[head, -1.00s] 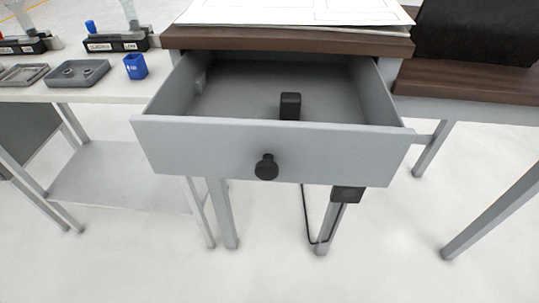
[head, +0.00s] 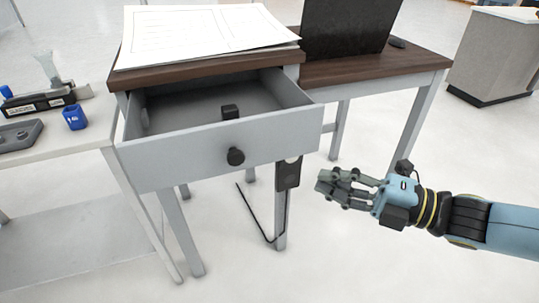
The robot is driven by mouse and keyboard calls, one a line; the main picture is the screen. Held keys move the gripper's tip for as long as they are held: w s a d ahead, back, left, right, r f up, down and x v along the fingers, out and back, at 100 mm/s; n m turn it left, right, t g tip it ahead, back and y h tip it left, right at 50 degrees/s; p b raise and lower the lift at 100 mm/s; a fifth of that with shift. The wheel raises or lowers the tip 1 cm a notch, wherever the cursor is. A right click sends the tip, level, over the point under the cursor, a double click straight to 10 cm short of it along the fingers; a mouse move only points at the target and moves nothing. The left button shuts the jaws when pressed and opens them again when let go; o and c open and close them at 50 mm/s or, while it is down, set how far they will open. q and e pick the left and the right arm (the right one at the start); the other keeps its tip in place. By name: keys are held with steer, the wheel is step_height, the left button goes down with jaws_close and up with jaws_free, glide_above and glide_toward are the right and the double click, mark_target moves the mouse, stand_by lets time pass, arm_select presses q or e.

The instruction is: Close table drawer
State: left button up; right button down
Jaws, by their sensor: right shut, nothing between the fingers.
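The grey table drawer (head: 195,158) is pulled open under the brown-topped table (head: 205,68). Its round black knob (head: 236,156) is on the middle of the front panel. My right gripper (head: 328,188) is to the right of the drawer front and appears lower than the knob in the picture. It is apart from the drawer, with its fingers pointing left, shut and empty. My left gripper does not show.
Papers (head: 195,32) lie on the tabletop. A black screen or laptop (head: 345,28) stands on the brown desk (head: 385,66) at right. A white side table (head: 60,130) with a blue cup (head: 74,118) is at left. A black box (head: 289,173) with a cable hangs below the drawer.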

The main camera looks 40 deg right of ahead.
steer(key=x, duration=0.4)
steer(key=w+d+x, duration=0.1)
steer(key=x, duration=0.3)
steer(key=d+x, duration=0.1)
steer(key=x, duration=0.3)
steer(key=shift+w+d, duration=0.2)
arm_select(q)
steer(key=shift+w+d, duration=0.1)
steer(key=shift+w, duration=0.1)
